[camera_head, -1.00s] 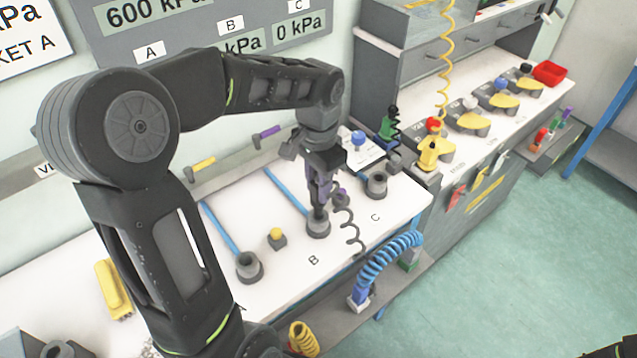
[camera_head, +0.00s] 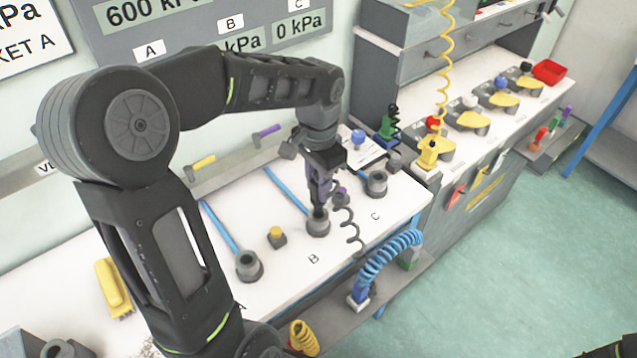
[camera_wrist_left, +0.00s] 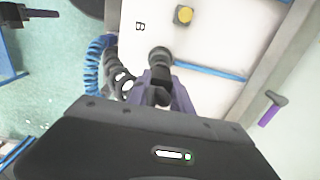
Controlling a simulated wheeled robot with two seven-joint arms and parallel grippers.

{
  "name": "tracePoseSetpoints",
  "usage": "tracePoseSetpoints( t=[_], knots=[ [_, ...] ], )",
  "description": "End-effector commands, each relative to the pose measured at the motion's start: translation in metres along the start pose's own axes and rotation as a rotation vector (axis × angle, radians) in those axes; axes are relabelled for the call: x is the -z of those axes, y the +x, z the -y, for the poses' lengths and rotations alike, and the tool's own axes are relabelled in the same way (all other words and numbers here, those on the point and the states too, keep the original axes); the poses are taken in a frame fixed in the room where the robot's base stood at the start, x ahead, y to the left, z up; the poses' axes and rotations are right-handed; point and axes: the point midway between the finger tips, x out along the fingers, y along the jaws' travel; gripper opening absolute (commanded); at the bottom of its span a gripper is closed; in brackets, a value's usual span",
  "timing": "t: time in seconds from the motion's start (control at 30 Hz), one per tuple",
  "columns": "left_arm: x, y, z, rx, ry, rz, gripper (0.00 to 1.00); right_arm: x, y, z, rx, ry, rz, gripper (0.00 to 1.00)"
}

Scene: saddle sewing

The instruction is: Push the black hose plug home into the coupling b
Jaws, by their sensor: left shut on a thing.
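My left gripper (camera_head: 320,196) points down over coupling b (camera_head: 318,226), a grey round socket on the white bench behind the letter B. It is shut on the black hose plug (camera_wrist_left: 160,80), whose lower end meets the mouth of coupling b, also in the left wrist view (camera_wrist_left: 160,56). The plug looks roughly upright. How deep it sits cannot be told, as the fingers hide most of it. A dark coiled hose (camera_head: 350,225) hangs from the plug to the right. My right gripper is not clearly in view.
Another grey coupling (camera_head: 249,266) stands at the left and one (camera_head: 376,184) by the letter C. A yellow-topped block (camera_head: 277,237) sits left of coupling b. A blue coiled hose (camera_head: 385,262) is at the bench front. Blue tubes run behind.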

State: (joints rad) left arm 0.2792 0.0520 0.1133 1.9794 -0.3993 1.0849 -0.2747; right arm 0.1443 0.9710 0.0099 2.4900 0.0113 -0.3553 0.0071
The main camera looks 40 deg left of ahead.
Motion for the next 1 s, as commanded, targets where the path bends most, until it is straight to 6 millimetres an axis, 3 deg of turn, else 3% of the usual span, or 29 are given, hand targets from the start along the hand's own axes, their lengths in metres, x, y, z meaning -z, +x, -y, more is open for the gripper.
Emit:
tracePoseSetpoints(
  t=[1.0],
  knots=[
    [0.000,0.011,0.000,0.000,0.000,0.000,0.00,0.000,0.008,-0.003,0.000,0.000,0.000,0.36]
  ],
)
